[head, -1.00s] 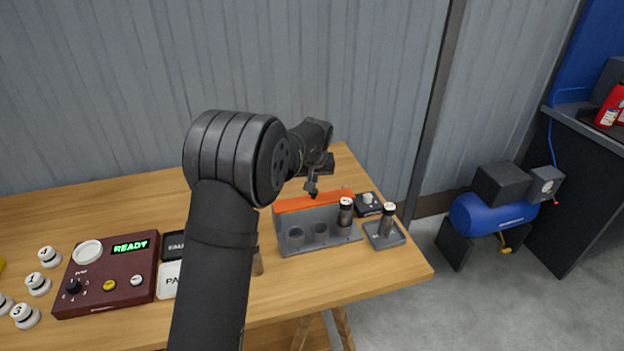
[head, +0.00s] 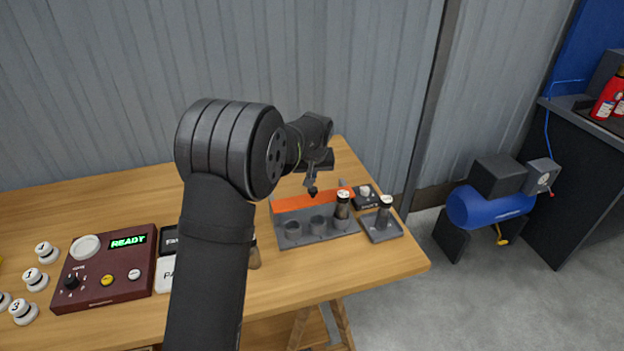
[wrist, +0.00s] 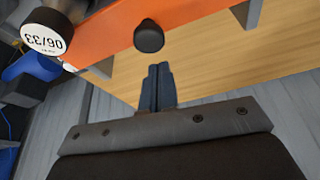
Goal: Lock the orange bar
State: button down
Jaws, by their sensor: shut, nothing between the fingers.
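The orange bar (head: 298,202) runs along the back of a grey rack (head: 290,243); it crosses the top of the wrist view (wrist: 95,42). A black knob (wrist: 149,37) stands on the bar and shows as a small dark tip in the head view (head: 312,191). My gripper (wrist: 157,70) is shut and empty, its fingertips just short of the knob and apart from it in the picture. In the head view the fingers are mostly hidden by my wrist. A dark cylinder with a white cap (head: 342,206) stands in the rack's right socket; the other sockets look empty.
A grey tray (head: 398,232) holding another capped cylinder (head: 384,212) lies right of the rack. A black box with a white knob (head: 365,196) sits behind the tray. A maroon panel reading READY (head: 120,275) and several white-topped pieces are at left.

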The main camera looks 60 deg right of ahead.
notch_tip(320, 180, up, 10)
jog(key=shift+s+a, duration=0.3)
jog(key=shift+a, duration=0.1)
jog(key=shift+f, duration=0.15)
jog(key=x, duration=1)
jog(key=shift+a+f, duration=0.25)
jog(key=shift+a, duration=0.1)
jog(key=shift+s, duration=0.1)
